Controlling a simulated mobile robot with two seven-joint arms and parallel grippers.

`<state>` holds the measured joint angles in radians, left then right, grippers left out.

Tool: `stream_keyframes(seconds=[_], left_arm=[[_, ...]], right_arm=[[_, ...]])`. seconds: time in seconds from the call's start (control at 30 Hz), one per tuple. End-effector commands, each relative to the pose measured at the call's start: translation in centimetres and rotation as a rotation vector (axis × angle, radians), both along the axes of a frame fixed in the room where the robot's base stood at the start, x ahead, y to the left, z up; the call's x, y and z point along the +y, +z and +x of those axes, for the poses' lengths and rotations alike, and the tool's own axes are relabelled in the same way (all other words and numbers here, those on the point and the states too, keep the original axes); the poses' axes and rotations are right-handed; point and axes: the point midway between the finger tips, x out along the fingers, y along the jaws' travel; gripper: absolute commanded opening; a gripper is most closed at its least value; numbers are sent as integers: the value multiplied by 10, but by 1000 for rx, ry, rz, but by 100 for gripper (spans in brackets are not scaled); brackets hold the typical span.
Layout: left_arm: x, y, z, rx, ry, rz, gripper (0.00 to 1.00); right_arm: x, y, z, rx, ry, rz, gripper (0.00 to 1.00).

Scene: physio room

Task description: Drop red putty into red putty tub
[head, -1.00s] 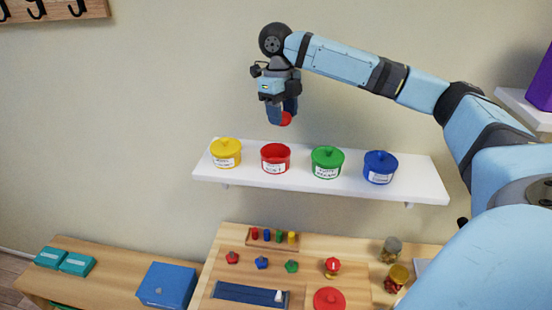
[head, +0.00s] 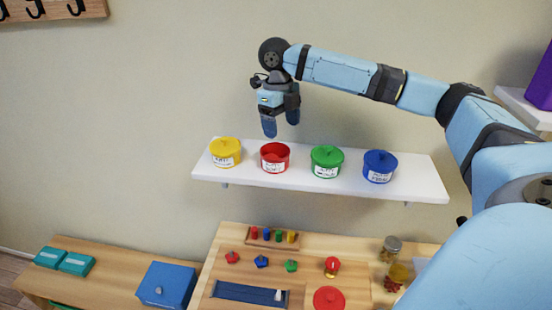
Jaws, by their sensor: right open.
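The red putty tub (head: 275,164) stands open on the white wall shelf, between the yellow tub and the green tub. The red putty (head: 274,155) shows as a red mass inside the tub's mouth; its outline is hard to tell from the tub's red inside. My right gripper (head: 281,129) hangs above the red tub with its fingers pointing down. It is open and empty, apart from the tub. My left gripper is not in view.
Below is a wooden table with pegs, coloured knobs, a red disc (head: 329,299) and jars. A blue box (head: 168,285) lies left. The wall above the shelf is clear.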

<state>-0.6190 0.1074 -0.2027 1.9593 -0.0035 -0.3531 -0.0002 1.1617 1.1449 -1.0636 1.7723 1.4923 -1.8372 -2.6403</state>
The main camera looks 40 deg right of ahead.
Motion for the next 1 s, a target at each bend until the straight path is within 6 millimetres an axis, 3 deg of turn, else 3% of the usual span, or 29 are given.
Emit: stream_keyframes(seconds=[0.27, 0.53, 0.7, 1.0], left_arm=[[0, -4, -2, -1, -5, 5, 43], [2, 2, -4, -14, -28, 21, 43], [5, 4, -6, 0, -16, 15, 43], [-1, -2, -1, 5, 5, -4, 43]], right_arm=[[0, 19, 3, -4, -1, 0, 76], [1, 86, 11, -6, 0, 1, 76], [1, 115, 14, -4, -1, -1, 76], [1, 134, 16, -1, 0, 0, 76]])
